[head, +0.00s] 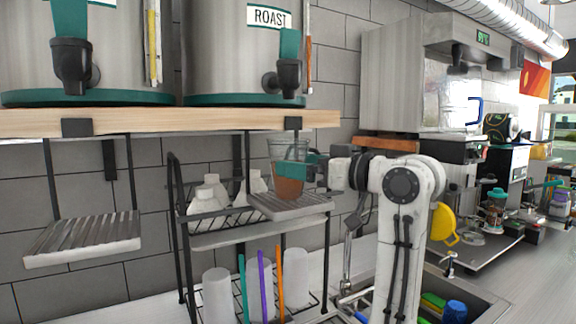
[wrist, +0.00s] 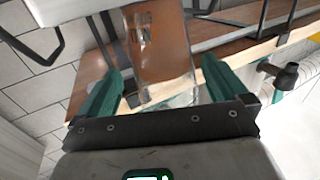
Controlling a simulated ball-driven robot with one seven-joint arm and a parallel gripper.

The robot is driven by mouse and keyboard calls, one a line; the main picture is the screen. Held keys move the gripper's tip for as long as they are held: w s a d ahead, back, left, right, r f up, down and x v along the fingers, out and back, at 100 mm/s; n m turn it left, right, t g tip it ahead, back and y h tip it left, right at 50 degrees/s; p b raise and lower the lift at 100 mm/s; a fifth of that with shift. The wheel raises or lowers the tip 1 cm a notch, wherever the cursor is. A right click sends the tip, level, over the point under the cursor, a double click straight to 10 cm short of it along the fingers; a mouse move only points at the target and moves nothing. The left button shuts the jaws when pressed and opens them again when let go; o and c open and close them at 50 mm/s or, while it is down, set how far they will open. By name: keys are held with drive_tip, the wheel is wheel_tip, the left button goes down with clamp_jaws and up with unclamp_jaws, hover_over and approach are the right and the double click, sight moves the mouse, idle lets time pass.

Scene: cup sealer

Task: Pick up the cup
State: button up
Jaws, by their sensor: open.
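The cup (head: 288,185) is clear, with brown liquid in its lower part. It stands upright on the ribbed drip tray (head: 268,209) hanging under the right dispenser. My gripper (head: 308,165) comes in from the right at the cup's upper half, its green fingers by the cup. In the wrist view the cup (wrist: 158,45) lies between the two green fingers of my gripper (wrist: 160,66). The fingers are open, with a visible gap on each side of the cup. The cup's far side is hidden.
Two steel dispensers with black taps (head: 284,78) stand on the wooden shelf (head: 180,122) just above the cup. A wire rack (head: 182,245) with white containers and coloured straws stands behind and below. A second tray (head: 85,238) hangs at left, empty.

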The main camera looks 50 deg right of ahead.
drive_tip(key=w, duration=0.2)
drive_tip(key=w+p, duration=0.1)
drive_tip(key=w, duration=0.1)
drive_tip(key=shift+a, duration=0.4)
drive_tip(key=shift+c, duration=0.2)
drive_tip(key=c, duration=1)
drive_tip(key=shift+c, duration=0.9)
drive_tip(key=shift+r, duration=0.1)
drive_tip(key=shift+r+p, duration=0.1)
drive_tip(key=shift+p, duration=0.2)
